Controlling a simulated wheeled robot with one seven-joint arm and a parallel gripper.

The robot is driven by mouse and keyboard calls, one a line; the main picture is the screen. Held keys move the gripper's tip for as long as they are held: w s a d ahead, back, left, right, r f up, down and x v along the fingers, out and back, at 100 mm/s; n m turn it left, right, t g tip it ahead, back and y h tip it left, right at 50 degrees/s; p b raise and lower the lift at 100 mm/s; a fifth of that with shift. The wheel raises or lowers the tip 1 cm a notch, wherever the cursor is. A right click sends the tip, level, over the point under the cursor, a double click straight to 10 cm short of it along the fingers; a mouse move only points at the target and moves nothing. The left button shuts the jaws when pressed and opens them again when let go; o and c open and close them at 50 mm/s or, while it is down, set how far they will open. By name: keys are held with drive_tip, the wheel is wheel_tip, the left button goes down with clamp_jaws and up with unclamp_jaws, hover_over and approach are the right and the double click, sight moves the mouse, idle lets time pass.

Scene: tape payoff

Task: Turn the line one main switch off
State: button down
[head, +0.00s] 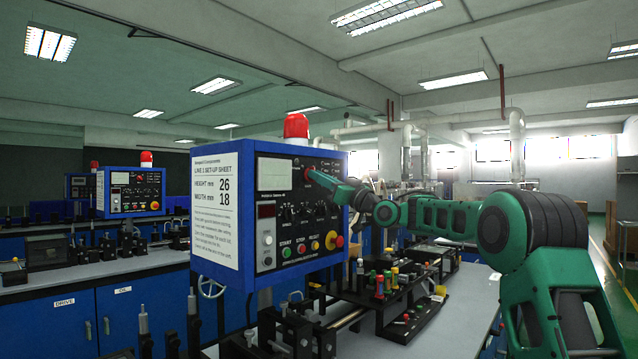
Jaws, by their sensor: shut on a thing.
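The line one control box (265,210) is blue with a dark front panel. It carries a white "LINE 1 SET-UP SHEET" (215,205) on its left side. My arm reaches in from the right, and my gripper (315,176) is at the upper right of the panel. It is shut on the main switch (309,170), of which only a little red shows. The fingers hide most of the switch, so I cannot tell which way it points.
A red beacon (296,126) stands on the box. Lower on the panel are several knobs, coloured buttons and a red emergency stop (338,241). Below it, the bench (450,285) holds machine parts and a rack of coloured pieces. A similar box (133,192) stands at the left.

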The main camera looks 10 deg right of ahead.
drive_tip(key=n+g+y, duration=0.1)
drive_tip(key=n, duration=0.3)
drive_tip(key=n+g+y, duration=0.1)
drive_tip(key=n+g, duration=0.1)
drive_tip(key=n, duration=0.2)
drive_tip(key=w+d+n+g+y, duration=0.1)
drive_tip(key=n, duration=0.3)
drive_tip(key=shift+f+g, duration=0.15)
drive_tip(key=shift+g, duration=0.25)
drive_tip(key=shift+n, duration=0.4)
drive_tip(key=shift+s, duration=0.1)
